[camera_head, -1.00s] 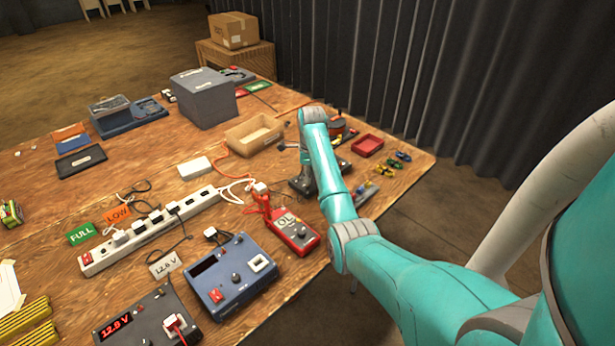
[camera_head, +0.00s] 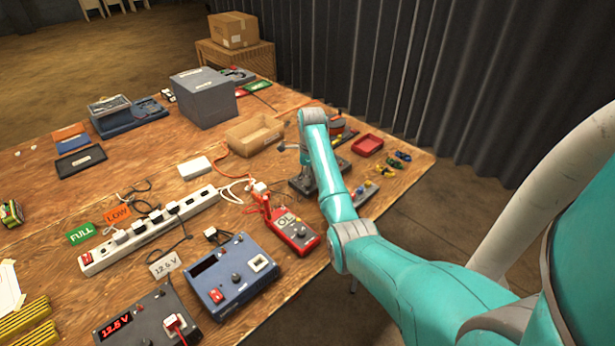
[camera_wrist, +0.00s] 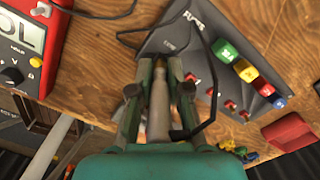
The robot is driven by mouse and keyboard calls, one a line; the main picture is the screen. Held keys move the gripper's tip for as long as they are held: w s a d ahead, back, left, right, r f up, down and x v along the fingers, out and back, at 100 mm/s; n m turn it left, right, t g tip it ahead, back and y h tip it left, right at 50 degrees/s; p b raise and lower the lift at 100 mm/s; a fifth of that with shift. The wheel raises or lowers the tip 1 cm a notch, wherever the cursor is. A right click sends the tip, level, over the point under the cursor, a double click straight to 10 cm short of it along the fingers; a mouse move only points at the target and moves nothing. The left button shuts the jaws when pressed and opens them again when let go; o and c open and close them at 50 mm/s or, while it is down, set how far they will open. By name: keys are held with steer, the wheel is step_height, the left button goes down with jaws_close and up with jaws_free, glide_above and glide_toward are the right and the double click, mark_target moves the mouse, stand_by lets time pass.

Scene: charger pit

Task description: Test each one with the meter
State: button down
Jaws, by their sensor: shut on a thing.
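The red meter (camera_head: 295,232) lies near the table's right edge, its display reading OL; part of it shows in the wrist view (camera_wrist: 35,50). Red leads run from its far end. My gripper (camera_wrist: 160,68) is shut on a pale slim rod (camera_wrist: 158,105), whose identity I cannot tell. The gripper is over the near edge of a dark grey panel (camera_wrist: 180,42) with yellow, green, red and blue blocks. A thin black lead loops over the panel to beside the fingers. In the head view my arm partly hides this panel (camera_head: 300,187).
A blue tester box (camera_head: 230,275) and a dark unit with a red voltage readout (camera_head: 150,318) stand at the front. A white power strip (camera_head: 150,232) holds several plugs.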

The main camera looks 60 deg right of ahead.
steer(key=shift+f, duration=0.75)
stand_by(0.9)
steer(key=c, duration=1)
jaws_free()
steer(key=shift+c, duration=0.2)
steer(key=shift+o, duration=0.2)
steer(key=shift+o, duration=1.4)
steer(key=shift+r, duration=0.15)
steer(key=shift+r, duration=3.65)
